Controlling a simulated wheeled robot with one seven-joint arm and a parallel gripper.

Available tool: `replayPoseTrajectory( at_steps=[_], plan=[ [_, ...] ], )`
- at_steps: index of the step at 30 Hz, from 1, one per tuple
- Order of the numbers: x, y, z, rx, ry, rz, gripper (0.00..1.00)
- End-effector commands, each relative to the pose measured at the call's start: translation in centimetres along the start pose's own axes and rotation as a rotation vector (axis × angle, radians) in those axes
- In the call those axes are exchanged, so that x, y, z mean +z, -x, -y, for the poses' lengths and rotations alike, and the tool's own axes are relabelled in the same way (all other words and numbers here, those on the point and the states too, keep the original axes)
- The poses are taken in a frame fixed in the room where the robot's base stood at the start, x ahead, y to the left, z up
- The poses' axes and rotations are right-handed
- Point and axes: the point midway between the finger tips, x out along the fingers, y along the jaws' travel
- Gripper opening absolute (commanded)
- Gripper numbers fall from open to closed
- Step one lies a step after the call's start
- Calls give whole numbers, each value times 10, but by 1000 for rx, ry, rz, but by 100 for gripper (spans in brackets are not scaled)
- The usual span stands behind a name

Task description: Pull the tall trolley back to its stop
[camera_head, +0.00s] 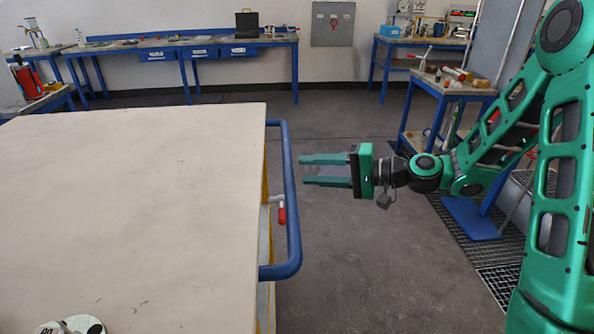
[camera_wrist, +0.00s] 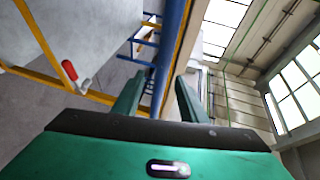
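The tall trolley (camera_head: 130,200) fills the left of the head view, with a broad, bare beige top. A blue bar handle (camera_head: 291,200) runs along its right side. A red-gripped lever (camera_head: 281,213) hangs below the top inside the handle. My gripper (camera_head: 302,171) is to the right of the handle, its fingers apart and pointing at it, with nothing between them. In the head view a small gap shows between the fingertips and the bar. In the wrist view the blue bar (camera_wrist: 170,45) rises just beyond the open fingers (camera_wrist: 158,92), and the red lever grip (camera_wrist: 69,70) is at left.
Blue-legged workbenches (camera_head: 180,42) line the back wall. A smaller side table (camera_head: 455,88) with tools stands behind my arm at right. A floor grating (camera_head: 490,262) lies at lower right. The grey floor (camera_head: 375,270) right of the trolley is clear.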

Motion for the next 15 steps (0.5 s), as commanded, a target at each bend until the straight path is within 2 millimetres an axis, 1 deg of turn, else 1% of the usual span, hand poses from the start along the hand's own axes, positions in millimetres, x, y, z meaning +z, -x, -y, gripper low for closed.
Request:
replayPoseTrajectory(
  at_steps=[1,6,10,15],
  plan=[
    [-1,10,0,1,0,-3,39],
    [-1,33,-1,1,-2,-2,39],
    [-1,42,-1,1,-1,-1,39],
    [-1,45,-1,1,0,0,39]
  ],
)
